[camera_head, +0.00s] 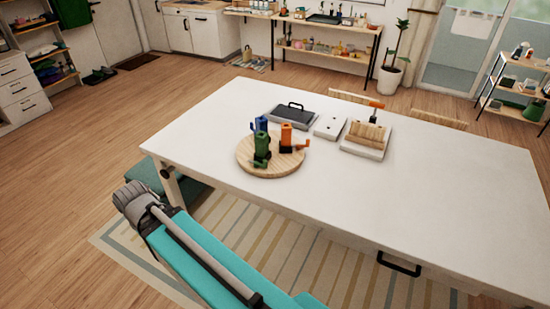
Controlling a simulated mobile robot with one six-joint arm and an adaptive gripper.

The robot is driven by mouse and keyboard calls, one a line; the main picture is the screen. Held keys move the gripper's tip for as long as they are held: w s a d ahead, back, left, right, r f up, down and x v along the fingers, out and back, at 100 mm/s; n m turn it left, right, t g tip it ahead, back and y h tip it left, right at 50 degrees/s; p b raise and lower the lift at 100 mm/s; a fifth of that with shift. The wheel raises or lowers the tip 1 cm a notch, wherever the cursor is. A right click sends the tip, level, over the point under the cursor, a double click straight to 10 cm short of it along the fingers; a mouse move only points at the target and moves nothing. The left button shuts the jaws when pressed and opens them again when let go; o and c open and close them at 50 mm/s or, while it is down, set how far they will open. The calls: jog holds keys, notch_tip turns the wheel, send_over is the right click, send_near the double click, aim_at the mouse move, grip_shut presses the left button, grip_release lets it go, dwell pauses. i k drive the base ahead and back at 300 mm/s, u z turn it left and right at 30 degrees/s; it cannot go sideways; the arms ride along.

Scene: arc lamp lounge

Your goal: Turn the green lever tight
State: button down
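A round wooden board (284,168) lies on the white table (440,190), left of its middle. It carries three upright coloured pieces. The green one (261,146) stands nearest me, with a dark green lever-like part low at its front (261,162). How tight that lever is cannot be told. The blue piece (261,124) stands behind it and is partly hidden. The orange piece (286,134) stands to the right, with an arm sticking out on its right side. My teal and grey arm comes up from the bottom; my gripper is not in view.
Behind the board lie a dark case with a handle (293,114) and a white plate (330,128). To their right, a wooden block (367,134) sits on a white tray, with an orange-topped tool. The table's right half is clear. Chair backs show behind the table.

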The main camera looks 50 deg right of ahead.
aim_at(256, 164)
jog(key=z, duration=0.05)
jog(key=k, duration=1.45)
jog(key=z, duration=1.3)
jog(key=i, duration=1)
